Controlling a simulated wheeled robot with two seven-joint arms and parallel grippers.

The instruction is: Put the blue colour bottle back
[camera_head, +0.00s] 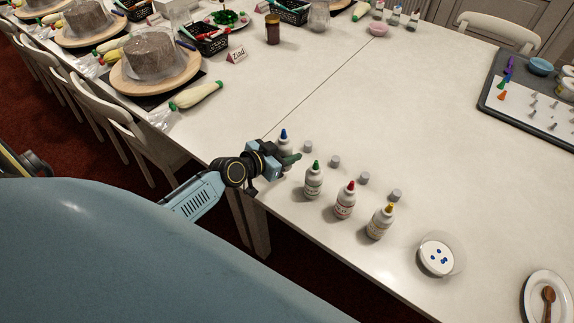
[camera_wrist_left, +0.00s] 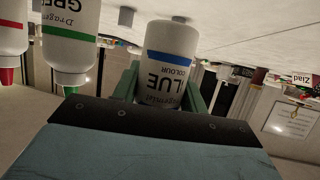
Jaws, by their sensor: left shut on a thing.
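The blue colour bottle (camera_head: 283,136) is white with a blue tip and stands upright at the left end of a row of colour bottles. My left gripper (camera_head: 287,157) is shut around it at the table's front edge. In the left wrist view, which is upside down, the bottle (camera_wrist_left: 166,62) with its blue band and BLUE label sits between the green fingers. Its tip is hidden there by the gripper body. I cannot tell whether its base touches the table. My right gripper is not in view.
Green (camera_head: 313,181), red (camera_head: 345,200) and yellow (camera_head: 380,222) bottles stand to the right, the green one close by. Several small grey caps (camera_head: 334,161) lie behind the row. A small bowl (camera_head: 437,257) with blue drops stands further right.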

